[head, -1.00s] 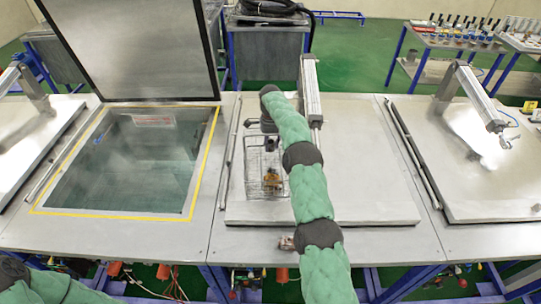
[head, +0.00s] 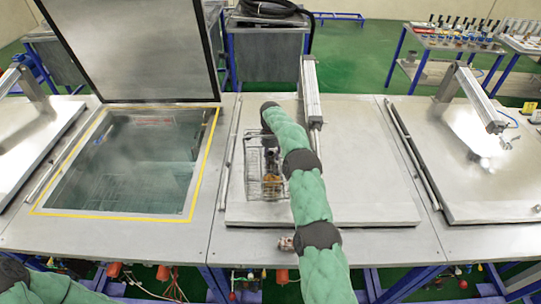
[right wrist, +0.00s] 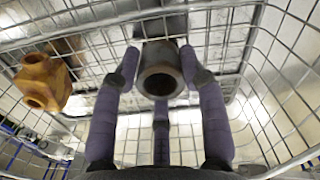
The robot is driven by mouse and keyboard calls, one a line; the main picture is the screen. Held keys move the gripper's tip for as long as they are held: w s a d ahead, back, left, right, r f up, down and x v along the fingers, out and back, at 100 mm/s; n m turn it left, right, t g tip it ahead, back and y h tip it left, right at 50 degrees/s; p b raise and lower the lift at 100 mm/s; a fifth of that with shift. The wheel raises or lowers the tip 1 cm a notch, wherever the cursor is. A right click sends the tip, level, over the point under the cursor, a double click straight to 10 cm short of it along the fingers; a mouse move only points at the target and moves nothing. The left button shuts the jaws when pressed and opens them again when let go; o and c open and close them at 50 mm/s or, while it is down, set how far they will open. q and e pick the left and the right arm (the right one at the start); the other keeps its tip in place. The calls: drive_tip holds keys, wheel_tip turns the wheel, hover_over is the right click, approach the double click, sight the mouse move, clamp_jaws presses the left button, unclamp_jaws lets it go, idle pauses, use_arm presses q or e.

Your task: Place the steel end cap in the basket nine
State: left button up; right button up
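A wire basket (head: 252,190) stands on the closed steel lid in the middle of the head view. No number on it is readable. In the right wrist view, a dark grey hollow steel piece (right wrist: 161,78), which looks like the steel end cap, lies inside the basket mesh (right wrist: 255,85). My right gripper (right wrist: 159,64) reaches down into the basket. Its padded fingers are spread on either side of the steel piece, close to it, with no clear grip. In the head view my right arm partly hides the basket. My left gripper is out of view.
A brass-coloured fitting (right wrist: 43,82) lies in the basket, left of my fingers. It also shows in the head view (head: 271,185). To the left is an open tank (head: 120,165) of liquid with its lid (head: 135,45) raised. Free room lies on the middle lid (head: 375,190), right of my arm.

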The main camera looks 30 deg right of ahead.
drive_tip(key=shift+o, duration=0.7)
drive_tip(key=shift+r, duration=0.1)
wheel_tip(320, 180, up, 12)
drive_tip(key=shift+p, duration=0.35)
